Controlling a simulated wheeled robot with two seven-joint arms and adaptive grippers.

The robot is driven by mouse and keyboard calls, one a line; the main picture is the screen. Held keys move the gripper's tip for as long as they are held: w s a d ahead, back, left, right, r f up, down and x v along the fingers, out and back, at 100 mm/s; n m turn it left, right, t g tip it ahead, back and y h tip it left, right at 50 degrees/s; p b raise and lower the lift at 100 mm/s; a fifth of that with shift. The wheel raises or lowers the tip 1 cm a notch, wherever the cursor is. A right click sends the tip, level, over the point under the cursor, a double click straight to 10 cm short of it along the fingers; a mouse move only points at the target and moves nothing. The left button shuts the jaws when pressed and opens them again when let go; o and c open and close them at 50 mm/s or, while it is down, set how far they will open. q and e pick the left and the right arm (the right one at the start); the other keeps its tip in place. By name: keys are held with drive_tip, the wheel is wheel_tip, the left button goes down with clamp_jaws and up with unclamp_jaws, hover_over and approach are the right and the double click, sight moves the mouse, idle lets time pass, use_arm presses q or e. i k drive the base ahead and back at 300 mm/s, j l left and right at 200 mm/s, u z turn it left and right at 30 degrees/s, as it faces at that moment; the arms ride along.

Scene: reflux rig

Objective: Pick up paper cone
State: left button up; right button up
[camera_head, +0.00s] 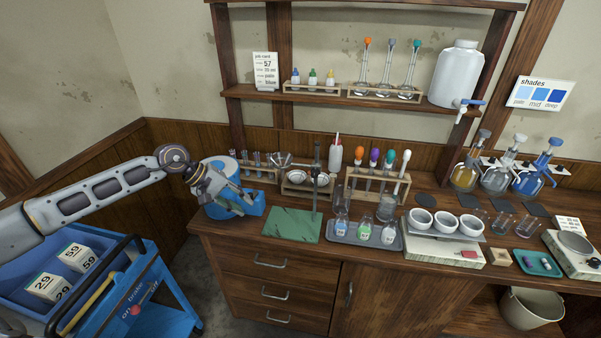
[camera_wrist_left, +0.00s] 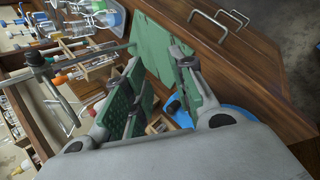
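I cannot make out a paper cone for certain in either view. My left gripper (camera_head: 236,196) is over the left end of the bench, in front of a blue holder (camera_head: 256,204) that it partly hides. In the left wrist view the gripper (camera_wrist_left: 158,66) has its two green-padded fingers apart, with nothing held between them. Part of a blue thing (camera_wrist_left: 181,119) and a small wooden piece (camera_wrist_left: 158,126) show beyond the fingers. My right gripper is in neither view.
A green mat (camera_head: 292,225) with a stand lies right of the gripper. A rack of tubes (camera_head: 258,172) and funnels stand behind. A tray of bottles (camera_head: 389,240) is further right. A blue cart (camera_head: 150,270) stands front left.

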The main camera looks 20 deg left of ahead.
sight(297, 177)
drive_tip(key=i, duration=0.95)
